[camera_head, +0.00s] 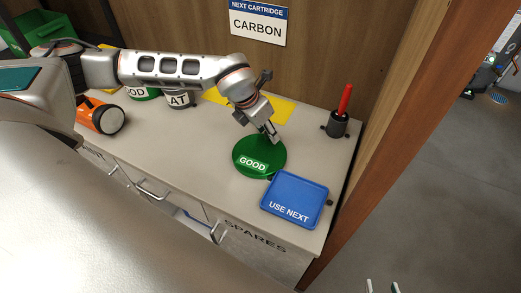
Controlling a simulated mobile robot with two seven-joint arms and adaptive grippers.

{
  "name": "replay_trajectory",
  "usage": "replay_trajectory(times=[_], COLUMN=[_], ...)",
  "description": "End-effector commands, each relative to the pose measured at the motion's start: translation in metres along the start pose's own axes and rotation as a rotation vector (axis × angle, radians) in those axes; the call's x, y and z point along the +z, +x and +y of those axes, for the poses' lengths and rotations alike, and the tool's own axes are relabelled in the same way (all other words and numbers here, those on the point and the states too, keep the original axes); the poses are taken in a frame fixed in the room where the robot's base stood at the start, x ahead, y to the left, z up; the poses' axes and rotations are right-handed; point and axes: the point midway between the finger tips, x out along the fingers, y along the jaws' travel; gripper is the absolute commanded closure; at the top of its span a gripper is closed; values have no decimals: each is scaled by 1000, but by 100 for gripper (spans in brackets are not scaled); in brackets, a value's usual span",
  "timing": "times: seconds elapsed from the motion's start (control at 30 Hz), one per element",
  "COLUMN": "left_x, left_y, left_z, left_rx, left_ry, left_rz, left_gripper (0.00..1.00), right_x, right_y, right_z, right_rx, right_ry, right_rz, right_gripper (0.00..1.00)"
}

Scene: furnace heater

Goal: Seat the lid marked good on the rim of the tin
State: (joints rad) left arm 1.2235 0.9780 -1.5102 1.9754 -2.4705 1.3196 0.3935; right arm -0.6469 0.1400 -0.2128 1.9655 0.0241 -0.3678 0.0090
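A round green lid marked GOOD (259,170) is at the right part of the counter, its label facing up. My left gripper (271,135) reaches down to the lid's far edge. Its fingers overlap that edge in the picture, and I cannot tell whether they are shut on it. Behind my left arm stands a grey and white tin (179,100) with the letters AT showing; the arm hides its upper part. A green item with the letters OD (141,95) stands beside it, also partly hidden. My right gripper (382,287) shows only two separated fingertips at the bottom edge.
A blue tray marked USE NEXT (296,194) lies front right of the lid. A dark holder (337,126) with a red handle stands at the back right. Yellow mats (280,110) lie behind the gripper. An orange cylinder (98,115) lies at left. A wooden post (405,120) borders the right.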

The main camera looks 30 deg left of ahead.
Motion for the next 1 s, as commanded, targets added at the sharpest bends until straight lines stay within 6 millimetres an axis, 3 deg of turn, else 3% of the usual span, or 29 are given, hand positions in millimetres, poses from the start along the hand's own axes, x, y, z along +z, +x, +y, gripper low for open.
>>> replay_trajectory(times=[0.13,0.27,0.73,0.87,1.0], left_x=[0,0,2,7,18], left_y=[0,0,-5,-16,-39], left_z=[0,0,0,0,-1], left_rx=[0,0,0,0,1], left_ry=[0,0,-1,0,0], left_rz=[0,0,-1,-2,-5], left_gripper=[68,100,100,100,100], right_x=[-1,-1,5,5,4], right_y=[0,0,0,0,0], right_z=[0,0,-1,-1,-1], right_rx=[0,0,-1,-1,-1], right_ry=[0,1,1,1,1], right_rz=[2,1,-8,-8,-8], right_gripper=[60,60,60,60,60])
